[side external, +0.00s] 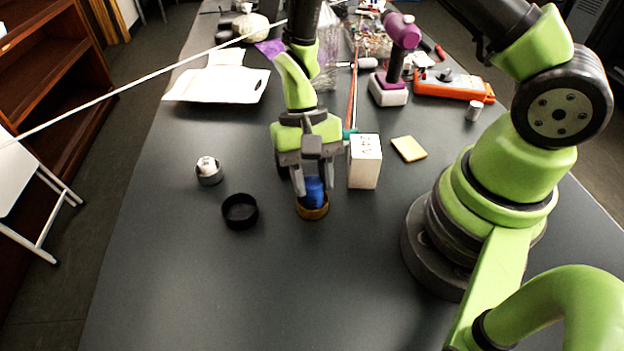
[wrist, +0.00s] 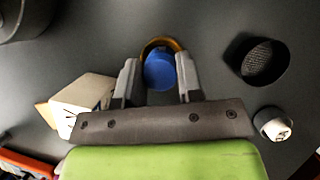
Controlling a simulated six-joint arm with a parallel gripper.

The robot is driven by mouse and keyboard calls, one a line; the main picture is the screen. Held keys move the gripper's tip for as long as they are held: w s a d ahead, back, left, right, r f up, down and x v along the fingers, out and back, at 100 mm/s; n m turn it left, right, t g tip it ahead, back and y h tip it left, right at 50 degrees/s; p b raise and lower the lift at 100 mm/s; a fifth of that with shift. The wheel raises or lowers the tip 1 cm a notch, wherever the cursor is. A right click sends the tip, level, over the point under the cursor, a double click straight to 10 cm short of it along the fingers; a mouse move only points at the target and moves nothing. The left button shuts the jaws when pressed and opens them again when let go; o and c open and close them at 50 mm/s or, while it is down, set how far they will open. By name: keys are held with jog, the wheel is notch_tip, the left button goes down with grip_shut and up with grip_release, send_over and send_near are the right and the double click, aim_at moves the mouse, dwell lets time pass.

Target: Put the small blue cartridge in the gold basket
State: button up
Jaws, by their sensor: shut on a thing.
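The small blue cartridge (side external: 314,190) is between the fingers of my gripper (side external: 314,188), which is shut on it. In the wrist view the blue cartridge (wrist: 160,71) shows between the two fingertips (wrist: 158,82). The gold basket (side external: 313,208) stands on the table directly under the cartridge. The cartridge's lower part appears to be at or inside the basket's rim. In the wrist view the gold rim (wrist: 163,42) curves around the far side of the cartridge. I cannot tell whether the cartridge touches the basket's bottom.
A black round cup (side external: 240,211) with a mesh bottom and a small grey-and-white part (side external: 208,170) stand to the left. A white box (side external: 364,161) stands close to the right of my gripper. A yellow sponge (side external: 409,148) lies beyond it. The front table is clear.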

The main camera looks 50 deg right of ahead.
jog(key=shift+f, duration=0.45)
jog(key=o, duration=1)
jog(key=shift+f, duration=0.1)
jog(key=shift+c, duration=0.2)
jog(key=v, duration=1.1)
jog(key=s+r+n+t, duration=0.2)
jog(key=s+r+t, duration=0.25)
jog(key=r, duration=0.85)
jog(key=s+d+r+n+t, duration=0.1)
jog(key=s+r+t, duration=0.3)
jog(key=s+t, duration=0.2)
jog(key=shift+s+r+h, duration=0.3)
jog(key=shift+s+h, duration=0.1)
jog(key=shift+s, duration=0.6)
